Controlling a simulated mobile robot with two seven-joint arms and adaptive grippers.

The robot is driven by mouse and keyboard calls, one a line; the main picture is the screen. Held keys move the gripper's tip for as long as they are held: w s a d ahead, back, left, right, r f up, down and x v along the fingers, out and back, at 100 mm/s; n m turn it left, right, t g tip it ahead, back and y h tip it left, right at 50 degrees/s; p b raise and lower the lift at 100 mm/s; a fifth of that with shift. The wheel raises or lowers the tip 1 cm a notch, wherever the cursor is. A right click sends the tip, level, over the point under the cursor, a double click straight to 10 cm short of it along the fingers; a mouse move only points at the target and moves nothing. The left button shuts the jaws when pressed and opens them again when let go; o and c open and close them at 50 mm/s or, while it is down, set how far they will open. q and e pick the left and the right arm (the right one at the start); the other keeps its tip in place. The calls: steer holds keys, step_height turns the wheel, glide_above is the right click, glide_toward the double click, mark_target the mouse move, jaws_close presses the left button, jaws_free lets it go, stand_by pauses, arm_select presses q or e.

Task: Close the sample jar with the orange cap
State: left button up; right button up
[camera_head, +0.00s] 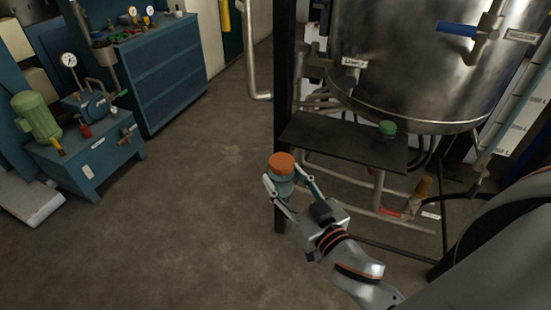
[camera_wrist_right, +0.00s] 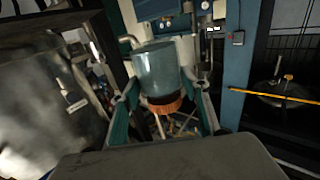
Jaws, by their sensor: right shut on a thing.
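The orange cap (camera_head: 281,162) sits on top of the sample jar (camera_head: 280,184), a pale blue-green clear vessel, in the head view. My right gripper (camera_head: 286,181) is shut around the jar, with one finger on each side, and holds it in the air just left of a dark shelf. In the right wrist view the jar (camera_wrist_right: 158,72) appears upside down, with the orange cap (camera_wrist_right: 165,105) at its lower end between my fingers. A dark band shows between jar and cap. I cannot tell how tightly the cap sits. My left gripper is not in view.
The dark shelf (camera_head: 335,143) carries a small green-topped item (camera_head: 387,128) near its back right. A large steel tank (camera_head: 415,60) with pipes and valves stands behind it. A blue pump unit (camera_head: 95,160) stands at left. The floor (camera_head: 190,210) between is clear.

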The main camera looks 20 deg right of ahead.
steer(key=a+r+n+g+y, duration=0.1)
steer(key=a+n+g+y, duration=0.3)
steer(key=a, duration=1.2)
steer(key=n+y, duration=0.3)
steer(key=y, duration=0.3)
steer(key=shift+w+a+y, duration=0.2)
steer(key=shift+a+y, duration=0.1)
steer(key=shift+a, duration=0.05)
